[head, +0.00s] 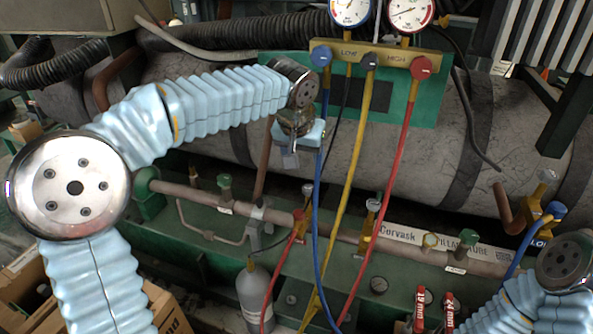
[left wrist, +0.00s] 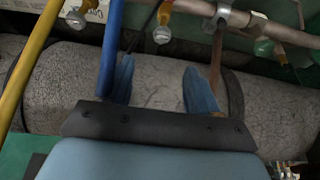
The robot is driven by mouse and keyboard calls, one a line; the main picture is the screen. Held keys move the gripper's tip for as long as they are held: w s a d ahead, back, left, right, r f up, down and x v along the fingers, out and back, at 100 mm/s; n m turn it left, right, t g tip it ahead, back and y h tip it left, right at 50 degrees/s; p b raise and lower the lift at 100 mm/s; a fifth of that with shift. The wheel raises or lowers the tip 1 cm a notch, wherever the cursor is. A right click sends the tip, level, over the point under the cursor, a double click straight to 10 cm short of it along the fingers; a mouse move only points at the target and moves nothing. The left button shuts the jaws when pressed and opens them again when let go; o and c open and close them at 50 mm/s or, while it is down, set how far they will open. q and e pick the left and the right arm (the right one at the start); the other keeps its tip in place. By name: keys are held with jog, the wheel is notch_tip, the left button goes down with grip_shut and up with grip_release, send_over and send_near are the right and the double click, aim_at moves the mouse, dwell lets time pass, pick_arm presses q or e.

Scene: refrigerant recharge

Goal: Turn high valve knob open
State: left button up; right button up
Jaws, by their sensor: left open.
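The brass gauge manifold (head: 385,58) is at the top of the head view, marked LOW and HIGH. Its red knob (head: 421,67) is on the HIGH side, at the right end. My left gripper (head: 291,158) points down, below and left of the manifold, apart from the red knob. In the left wrist view its fingers (left wrist: 160,88) are apart with nothing gripped. The knobs are not recognisable there. My right arm shows at lower right; its gripper is out of view.
Blue (head: 321,200), yellow (head: 352,160) and red (head: 398,150) hoses hang from the manifold. The blue hose (left wrist: 111,45) runs close by one left finger; contact is unclear. A large grey tank (head: 225,110) lies behind. A grey bottle (head: 255,295) stands below.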

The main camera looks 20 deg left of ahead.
aim_at(308, 188)
pick_arm(q)
jog(key=x, duration=1.4)
jog(key=shift+a, duration=0.3)
jog(key=shift+r, duration=0.1)
